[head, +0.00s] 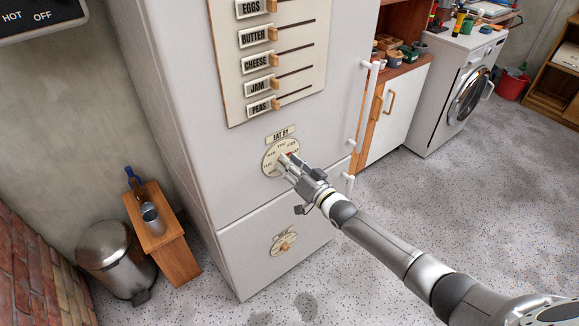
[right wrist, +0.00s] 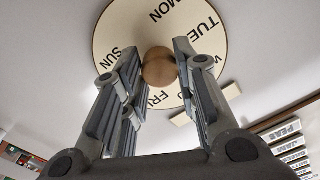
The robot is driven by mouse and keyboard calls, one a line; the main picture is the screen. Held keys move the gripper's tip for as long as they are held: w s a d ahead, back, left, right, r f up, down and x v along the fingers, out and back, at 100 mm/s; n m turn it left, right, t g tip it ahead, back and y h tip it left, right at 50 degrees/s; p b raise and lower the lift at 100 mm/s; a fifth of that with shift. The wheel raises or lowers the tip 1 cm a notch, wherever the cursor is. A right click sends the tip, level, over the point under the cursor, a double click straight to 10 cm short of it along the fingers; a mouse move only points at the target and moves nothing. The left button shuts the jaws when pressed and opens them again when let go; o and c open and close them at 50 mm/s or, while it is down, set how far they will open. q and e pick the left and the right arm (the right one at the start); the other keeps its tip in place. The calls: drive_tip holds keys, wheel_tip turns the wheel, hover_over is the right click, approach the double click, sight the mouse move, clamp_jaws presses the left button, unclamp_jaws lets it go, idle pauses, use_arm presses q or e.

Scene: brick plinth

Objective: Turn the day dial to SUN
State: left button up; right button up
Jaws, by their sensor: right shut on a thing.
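The day dial (head: 269,164) is a round cream disc with day names, on the white fridge front under an "EAT BY" label (head: 280,135). My right gripper (head: 286,164) is at the dial and covers part of it. In the right wrist view the dial (right wrist: 112,30) appears turned over, with SUN at the left, MON at the top and TUE at the upper right. Its round wooden knob (right wrist: 158,67) sits between the fingers of my right gripper (right wrist: 159,72), which are shut on it. A small red mark shows beside the fingertips; which day it indicates is unclear. My left gripper is out of view.
Above the dial is a panel (head: 230,90) of food labels with sliders. A second, smaller dial (head: 284,243) is on the lower door. White door handles (head: 363,105) stand to the right. A bin (head: 108,262) and wooden stool (head: 172,250) are at the left.

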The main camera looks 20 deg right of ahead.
drive_tip(key=shift+f+m+b, duration=0.15)
drive_tip(key=shift+m+b, duration=2.6)
drive_tip(key=shift+m, duration=3.25)
drive_tip(key=o, duration=1.1)
drive_tip(key=shift+c, duration=0.2)
